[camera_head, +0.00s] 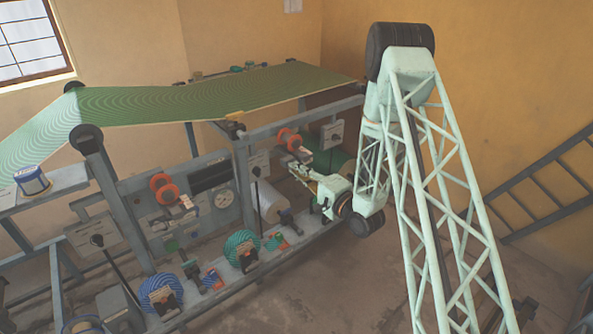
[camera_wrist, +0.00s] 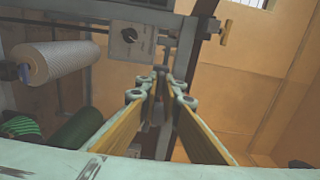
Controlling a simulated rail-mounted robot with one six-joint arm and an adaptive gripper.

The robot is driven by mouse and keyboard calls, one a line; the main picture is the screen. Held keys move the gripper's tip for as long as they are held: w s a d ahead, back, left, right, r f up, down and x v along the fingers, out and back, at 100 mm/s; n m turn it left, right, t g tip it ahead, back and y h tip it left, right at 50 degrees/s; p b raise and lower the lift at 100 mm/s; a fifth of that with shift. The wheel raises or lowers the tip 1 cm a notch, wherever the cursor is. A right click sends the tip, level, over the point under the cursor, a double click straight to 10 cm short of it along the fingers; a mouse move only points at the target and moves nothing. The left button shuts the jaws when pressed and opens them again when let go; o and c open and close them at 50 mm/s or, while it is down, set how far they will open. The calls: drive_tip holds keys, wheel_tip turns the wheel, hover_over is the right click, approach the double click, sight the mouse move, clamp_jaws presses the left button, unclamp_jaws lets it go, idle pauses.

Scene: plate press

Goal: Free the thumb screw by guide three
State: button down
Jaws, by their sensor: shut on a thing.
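My gripper (camera_head: 296,166) reaches left from the arm to the press's right-hand station, just below an orange-red spool (camera_head: 290,139). In the wrist view its two long fingers (camera_wrist: 161,76) come together at the tips, shut on a small part. That part appears to be the thumb screw, but the fingertips hide nearly all of it. I cannot make out its head or thread, or whether it still sits in its seat. A grey plate with a dark round knob (camera_wrist: 129,36) is just beyond the fingertips. I cannot read any guide number.
A pale roll (camera_wrist: 60,62) and a green roll (camera_wrist: 83,128) lie left of the fingers. A brass-coloured T-shaped piece (camera_wrist: 226,33) stands at the right on the frame. A green patterned web (camera_head: 200,98) runs over the press. Blue and green reels (camera_head: 161,294) line the lower rail.

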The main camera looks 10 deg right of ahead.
drive_tip(key=shift+f+n+b, duration=0.1)
drive_tip(key=shift+n+b, duration=0.2)
drive_tip(key=n+b, duration=0.3)
drive_tip(key=n, duration=2.4)
drive_tip(key=shift+n+b, duration=0.3)
idle(0.5)
drive_tip(key=c, duration=2.8)
unclamp_jaws()
